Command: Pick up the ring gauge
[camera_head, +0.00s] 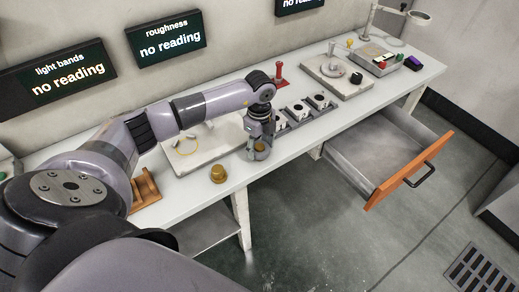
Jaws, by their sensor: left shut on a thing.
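My left gripper (259,153) reaches down to the white bench near its front edge. It is shut on a small grey metal thing, which I take to be the ring gauge; the fingers hide most of it, and its shape is hard to make out. I cannot tell whether it touches the bench top. My right gripper is not in view.
A brass knob-like piece (218,173) stands left of the gripper. A wooden rack (146,190) is at left. An orange-fronted drawer (402,178) stands open.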

